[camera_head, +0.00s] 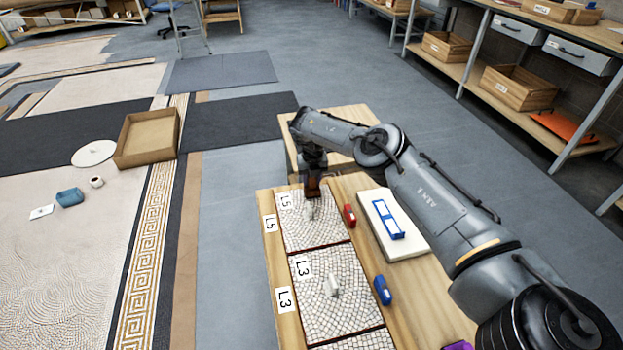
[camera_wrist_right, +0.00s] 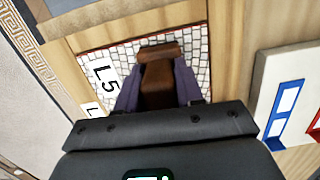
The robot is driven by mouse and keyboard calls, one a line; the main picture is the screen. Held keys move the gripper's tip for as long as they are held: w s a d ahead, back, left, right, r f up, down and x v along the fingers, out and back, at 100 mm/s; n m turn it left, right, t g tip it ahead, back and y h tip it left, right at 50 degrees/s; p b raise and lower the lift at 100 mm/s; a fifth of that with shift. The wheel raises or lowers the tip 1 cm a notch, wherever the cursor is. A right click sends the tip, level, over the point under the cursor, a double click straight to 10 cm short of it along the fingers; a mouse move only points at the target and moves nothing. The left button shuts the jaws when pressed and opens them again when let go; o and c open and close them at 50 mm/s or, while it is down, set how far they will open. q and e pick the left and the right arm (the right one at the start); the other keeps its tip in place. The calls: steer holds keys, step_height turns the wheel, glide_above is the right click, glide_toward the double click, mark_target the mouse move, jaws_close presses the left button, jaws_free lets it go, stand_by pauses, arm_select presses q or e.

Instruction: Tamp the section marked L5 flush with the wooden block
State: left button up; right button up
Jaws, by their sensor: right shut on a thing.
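The L5 section (camera_head: 295,232) is a white mosaic panel at the far end of the wooden bench, with an L5 label on it and another on the wood beside it. It also shows in the right wrist view (camera_wrist_right: 97,58). My right gripper (camera_head: 312,186) is over the far part of this section. It is shut on the brown wooden block (camera_wrist_right: 158,82), which sits between its purple fingers and points at the mosaic. I cannot tell whether the block touches the surface. My left gripper is not in view.
The L3 section (camera_head: 350,312) with a pale handle lies nearer on the bench. A white board (camera_head: 412,240) carries a blue frame (camera_head: 388,220). Open floor lies left of the bench.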

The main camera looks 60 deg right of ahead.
steer(key=shift+f, duration=0.4)
stand_by(1.0)
steer(key=shift+f, duration=0.1)
stand_by(0.6)
steer(key=shift+p, duration=0.3)
stand_by(0.6)
stand_by(0.5)
steer(key=shift+f, duration=0.1)
stand_by(0.6)
stand_by(0.5)
